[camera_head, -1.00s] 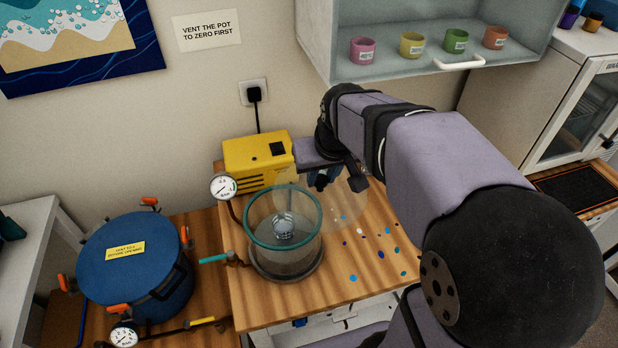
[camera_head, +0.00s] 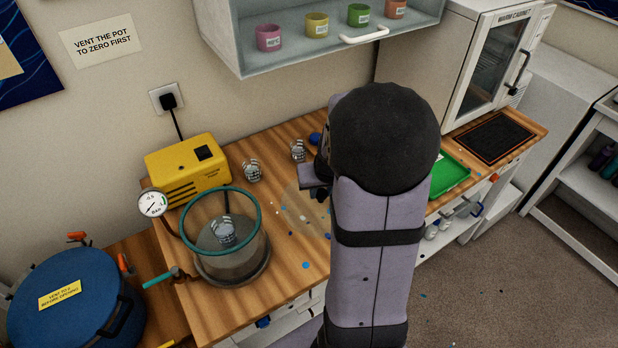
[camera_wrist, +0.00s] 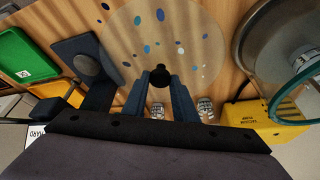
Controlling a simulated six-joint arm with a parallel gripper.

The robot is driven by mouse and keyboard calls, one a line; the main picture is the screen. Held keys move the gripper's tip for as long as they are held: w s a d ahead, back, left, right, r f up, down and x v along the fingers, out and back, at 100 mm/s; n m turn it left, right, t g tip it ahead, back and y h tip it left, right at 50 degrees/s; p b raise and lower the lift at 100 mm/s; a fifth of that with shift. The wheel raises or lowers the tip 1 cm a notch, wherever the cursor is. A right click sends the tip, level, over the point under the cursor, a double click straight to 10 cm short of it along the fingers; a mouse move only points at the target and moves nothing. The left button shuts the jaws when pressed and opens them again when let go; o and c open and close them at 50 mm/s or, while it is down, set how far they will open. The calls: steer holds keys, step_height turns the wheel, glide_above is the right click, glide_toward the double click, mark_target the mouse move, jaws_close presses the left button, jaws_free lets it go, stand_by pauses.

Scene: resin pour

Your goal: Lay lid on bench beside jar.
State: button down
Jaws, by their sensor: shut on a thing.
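The jar (camera_head: 262,240) is a clear pot with a teal rim, open at the top, with a printed cup (camera_head: 223,234) inside. It also shows at the upper right of the wrist view (camera_wrist: 245,38). The lid (camera_head: 292,210) is a clear disc to the right of the jar, over the bench. In the wrist view the lid (camera_wrist: 198,28) has a black knob (camera_wrist: 159,79). My gripper (camera_wrist: 161,84) is shut on this knob. In the head view my gripper (camera_head: 320,193) is partly hidden by my arm. I cannot tell whether the lid touches the bench.
The wooden bench (camera_head: 285,268) has paint spots beneath the lid. A yellow pump (camera_head: 187,170) and two printed cups (camera_head: 252,170) stand behind. A green tray (camera_head: 450,174) lies to the right. A blue pressure pot (camera_head: 75,298) stands at the left. A shelf cabinet (camera_head: 335,50) hangs above.

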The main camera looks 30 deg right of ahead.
mark_target(323, 205)
steer(key=shift+d+f, duration=0.1)
steer(key=shift+f, duration=0.1)
steer(key=shift+f+b, duration=3.1)
steer(key=shift+f, duration=0.3)
steer(key=shift+f+b, duration=0.45)
steer(key=c, duration=1.4)
jaws_free()
steer(key=shift+s, duration=0.1)
steer(key=shift+o, duration=0.2)
steer(key=shift+f, duration=0.1)
step_height(323, 205, up, 8)
steer(key=p, duration=0.7)
